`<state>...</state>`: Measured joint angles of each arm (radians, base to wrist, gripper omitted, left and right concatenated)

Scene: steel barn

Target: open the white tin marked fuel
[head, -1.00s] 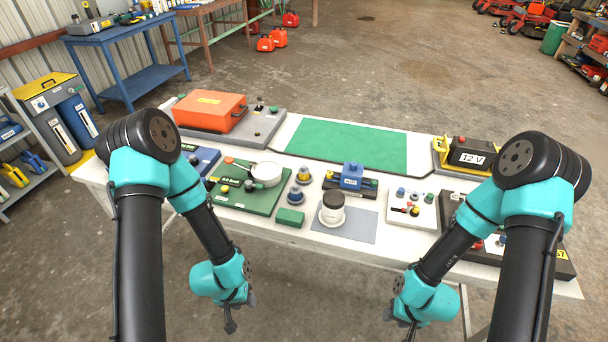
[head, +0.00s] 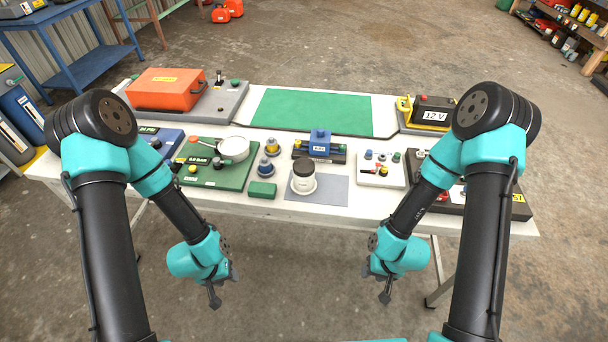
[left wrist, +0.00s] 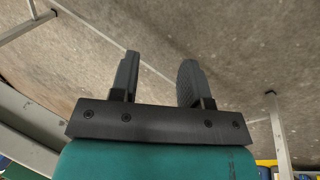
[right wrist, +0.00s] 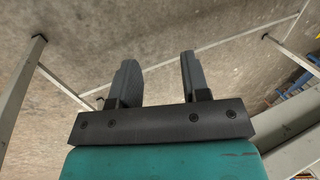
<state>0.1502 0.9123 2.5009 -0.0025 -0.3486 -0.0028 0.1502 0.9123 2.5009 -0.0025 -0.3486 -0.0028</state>
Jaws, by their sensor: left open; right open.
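A white tin (head: 303,184) with a dark lid (head: 304,168) stands upright on a grey mat (head: 331,191) near the front middle of the white table. No fuel marking can be read on it from here. My left gripper (head: 215,301) hangs in front of the table's front edge, left of the tin, open and empty; it also shows in the left wrist view (left wrist: 157,75).
A green mat (head: 312,111) lies clear at the back.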

